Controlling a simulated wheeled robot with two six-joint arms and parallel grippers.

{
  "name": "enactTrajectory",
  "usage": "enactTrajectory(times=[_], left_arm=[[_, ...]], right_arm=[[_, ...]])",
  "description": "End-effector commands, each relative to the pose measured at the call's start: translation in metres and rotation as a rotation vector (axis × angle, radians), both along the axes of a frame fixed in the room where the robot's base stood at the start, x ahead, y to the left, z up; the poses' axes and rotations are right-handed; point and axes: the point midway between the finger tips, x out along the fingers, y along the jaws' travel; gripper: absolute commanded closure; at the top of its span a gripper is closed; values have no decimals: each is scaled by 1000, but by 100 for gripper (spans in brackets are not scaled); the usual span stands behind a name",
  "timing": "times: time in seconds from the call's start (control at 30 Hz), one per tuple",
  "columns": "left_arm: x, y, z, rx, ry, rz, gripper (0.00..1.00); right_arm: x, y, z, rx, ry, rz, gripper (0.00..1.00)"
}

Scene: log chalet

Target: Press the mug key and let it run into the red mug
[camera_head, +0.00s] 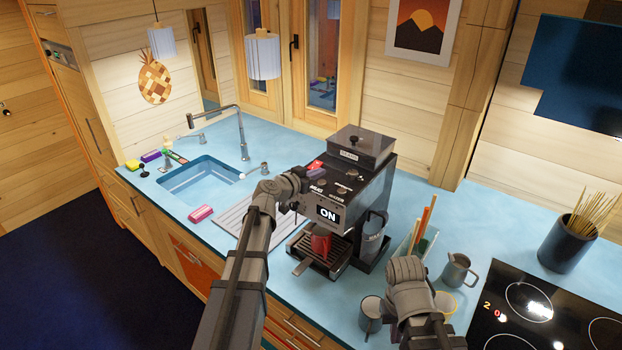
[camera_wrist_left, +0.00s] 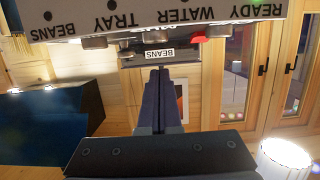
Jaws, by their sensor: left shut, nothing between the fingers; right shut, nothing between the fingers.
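The dark coffee machine (camera_head: 372,190) stands on the blue counter, its front display reading "ON". The red mug (camera_head: 321,243) stands under its spout on the drip grille, partly hidden by the machine. My left gripper (camera_head: 292,186) is at the machine's upper front left, over part of the key panel. In the left wrist view its shut, empty fingers (camera_wrist_left: 161,95) point at the panel edge, below the labels "TRAY" and "WATER". I cannot tell whether they touch a key, and I cannot make out the mug key. My right gripper (camera_head: 405,268) is shut and empty, right of the machine.
A dark jug (camera_head: 373,235) stands at the machine's right side. The cooktop (camera_head: 525,305) is at the right. The sink (camera_head: 200,180) lies left.

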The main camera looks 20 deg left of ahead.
Motion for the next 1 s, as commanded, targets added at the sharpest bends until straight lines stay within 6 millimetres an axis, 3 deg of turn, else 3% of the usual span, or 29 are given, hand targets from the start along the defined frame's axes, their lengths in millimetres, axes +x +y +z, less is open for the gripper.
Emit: enactTrajectory(times=[0.03, 0.2, 0.77, 1.0], left_arm=[[-1, 0, -12, 0, 0, 0, 100], [-1, 0, -22, 0, 0, -1, 100], [-1, 0, -26, 0, 0, -1, 100], [-1, 0, -47, 0, 0, -1, 100]], right_arm=[[0, 0, -12, 0, 0, -1, 100], [0, 0, -22, 0, -1, -1, 100], [0, 0, -26, 0, -1, -1, 100], [0, 0, -47, -1, -1, 2, 100]])
